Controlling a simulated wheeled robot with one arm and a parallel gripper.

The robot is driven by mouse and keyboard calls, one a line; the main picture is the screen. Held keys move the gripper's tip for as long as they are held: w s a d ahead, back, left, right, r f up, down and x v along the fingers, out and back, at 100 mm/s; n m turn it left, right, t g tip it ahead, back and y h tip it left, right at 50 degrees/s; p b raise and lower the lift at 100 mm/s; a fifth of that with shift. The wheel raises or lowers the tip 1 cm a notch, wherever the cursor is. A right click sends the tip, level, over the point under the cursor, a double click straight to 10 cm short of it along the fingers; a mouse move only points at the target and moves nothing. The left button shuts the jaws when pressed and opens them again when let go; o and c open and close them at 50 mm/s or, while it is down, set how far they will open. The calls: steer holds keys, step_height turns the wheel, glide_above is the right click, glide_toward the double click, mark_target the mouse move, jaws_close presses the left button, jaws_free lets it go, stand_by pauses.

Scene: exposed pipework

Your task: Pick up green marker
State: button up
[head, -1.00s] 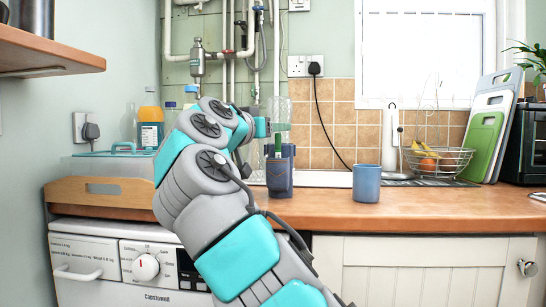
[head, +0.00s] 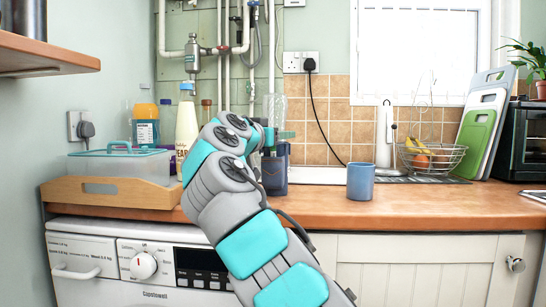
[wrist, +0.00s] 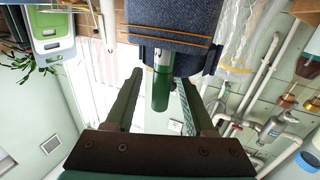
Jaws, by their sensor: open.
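The green marker (wrist: 161,88) shows in the wrist view, with its lower part inside a dark blue fabric-like holder (wrist: 170,38) with orange stitching. My gripper (wrist: 160,82) is open, and in this view the marker lies between its two fingers, with a gap on either side. In the head view the dark blue holder (head: 276,173) stands on the wooden counter, partly behind my arm. My gripper (head: 282,134) is above the holder there, and I cannot make out the marker clearly.
A blue mug (head: 361,182) stands right of the holder. Behind are a wire fruit basket (head: 432,158) and chopping boards (head: 485,125). A clear bottle (head: 275,108) is just behind the holder. At left are a wooden tray (head: 110,192), a lidded box (head: 120,165) and other bottles.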

jaws_close()
stand_by(0.3)
stand_by(1.1)
